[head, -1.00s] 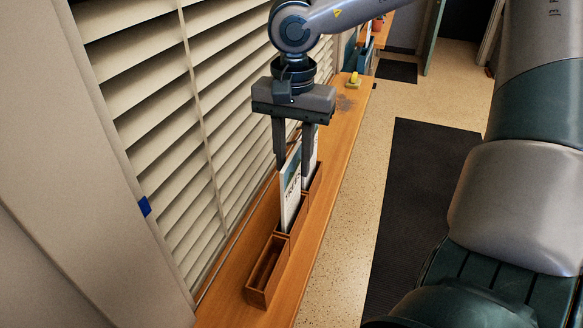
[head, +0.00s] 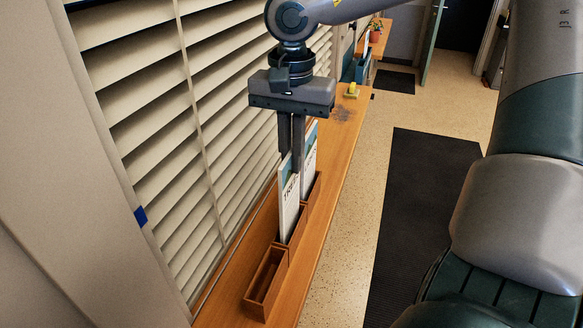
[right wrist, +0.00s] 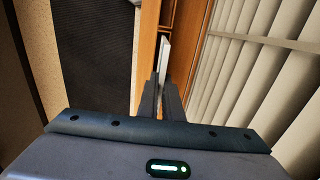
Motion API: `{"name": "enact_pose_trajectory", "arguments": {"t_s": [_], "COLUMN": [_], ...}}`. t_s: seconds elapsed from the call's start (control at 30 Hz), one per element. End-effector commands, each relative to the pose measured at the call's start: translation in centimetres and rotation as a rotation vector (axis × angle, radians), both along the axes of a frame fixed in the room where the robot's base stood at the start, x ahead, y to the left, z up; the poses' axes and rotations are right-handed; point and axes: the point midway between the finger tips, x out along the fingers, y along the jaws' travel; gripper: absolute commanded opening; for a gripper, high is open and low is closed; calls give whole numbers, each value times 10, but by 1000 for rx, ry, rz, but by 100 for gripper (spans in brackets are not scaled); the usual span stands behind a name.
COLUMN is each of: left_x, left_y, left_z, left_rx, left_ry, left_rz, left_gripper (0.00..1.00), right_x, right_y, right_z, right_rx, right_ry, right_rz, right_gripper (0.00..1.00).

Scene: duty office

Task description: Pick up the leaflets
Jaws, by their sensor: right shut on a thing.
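My right gripper (head: 292,160) points down over a wooden leaflet holder (head: 264,283) on the narrow ledge. Its fingers are close together and shut on the leaflets (head: 289,212), a white upright stack with print and a coloured top. The lower part of the stack is still inside a holder compartment. More leaflets (head: 310,152) stand just behind. In the right wrist view the fingers (right wrist: 160,100) are close together, with a white leaflet edge (right wrist: 163,60) beyond them. The contact itself is partly hidden. My left gripper is not in view.
The holder's nearest compartment is empty. Window blinds (head: 150,120) run close along the left of the wooden ledge (head: 325,200). A small yellow object (head: 352,89) lies farther along the ledge. A dark mat (head: 420,220) lies on the floor to the right.

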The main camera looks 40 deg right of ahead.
Motion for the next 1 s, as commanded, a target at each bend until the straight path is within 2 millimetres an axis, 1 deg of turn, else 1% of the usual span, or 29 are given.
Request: {"name": "enact_pose_trajectory", "arguments": {"t_s": [0.03,0.3,0.43,0.6,1.0], "left_x": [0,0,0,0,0], "left_y": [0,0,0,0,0], "left_z": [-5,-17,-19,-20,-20], "left_rx": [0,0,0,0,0], "left_ry": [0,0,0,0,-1], "left_rz": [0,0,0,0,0], "left_gripper": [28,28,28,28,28], "right_x": [2,1,1,0,0], "right_y": [0,0,0,0,0], "right_z": [6,51,65,73,73], "right_rx": [0,-1,-1,0,0], "right_ry": [-6,-5,-3,0,1], "right_rz": [-2,-1,-1,0,0], "right_gripper": [0,0,0,0,0]}}
